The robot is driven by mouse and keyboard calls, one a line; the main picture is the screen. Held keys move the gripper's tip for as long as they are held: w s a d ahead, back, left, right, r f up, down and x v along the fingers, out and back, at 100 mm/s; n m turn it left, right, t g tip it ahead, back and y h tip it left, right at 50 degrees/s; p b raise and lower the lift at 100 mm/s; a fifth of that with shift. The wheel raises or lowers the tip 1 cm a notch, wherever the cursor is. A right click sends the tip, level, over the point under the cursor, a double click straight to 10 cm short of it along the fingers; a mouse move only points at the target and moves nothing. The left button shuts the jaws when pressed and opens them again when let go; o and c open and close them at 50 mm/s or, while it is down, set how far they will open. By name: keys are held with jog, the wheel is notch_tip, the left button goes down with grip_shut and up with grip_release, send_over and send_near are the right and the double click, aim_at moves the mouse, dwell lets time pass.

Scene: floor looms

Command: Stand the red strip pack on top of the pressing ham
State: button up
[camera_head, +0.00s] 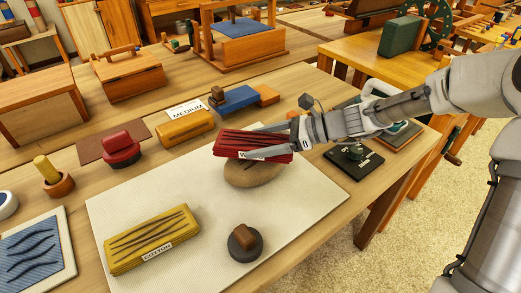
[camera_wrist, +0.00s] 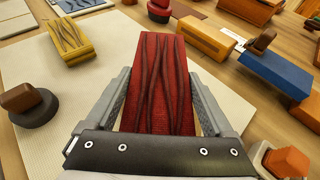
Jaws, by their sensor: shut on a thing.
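The red strip pack (camera_head: 232,143), with dark wavy strips on its top and a white label on its side, is held between the fingers of my gripper (camera_head: 262,142). In the wrist view the red pack (camera_wrist: 161,85) lies lengthwise between both fingers (camera_wrist: 160,90), which press its sides. The pressing ham (camera_head: 253,174), a tan rounded form, sits on the pale mat directly below the pack in the head view. The pack hides its upper part. I cannot tell whether pack and ham touch. The ham is hidden in the wrist view.
The pale mat (camera_head: 150,262) also holds a yellow strip pack (camera_head: 152,238) labelled COTTON and a dark round weight with a brown knob (camera_head: 245,243). Behind are an orange block (camera_head: 185,127), a blue block (camera_head: 233,99) and a red knobbed piece (camera_head: 122,150). A dark plate (camera_head: 353,160) lies right.

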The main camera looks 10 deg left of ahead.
jog(key=shift+f, duration=0.8)
jog(key=shift+f, duration=0.1)
jog(key=o, duration=1.2)
jog(key=shift+f, duration=0.1)
jog(key=shift+o, duration=0.2)
jog(key=shift+d+r, duration=0.15)
jog(key=shift+r, duration=0.15)
jog(key=p+v, duration=0.3)
jog(key=v, duration=0.8)
jog(key=shift+d+r, duration=0.15)
jog(key=shift+d, duration=0.15)
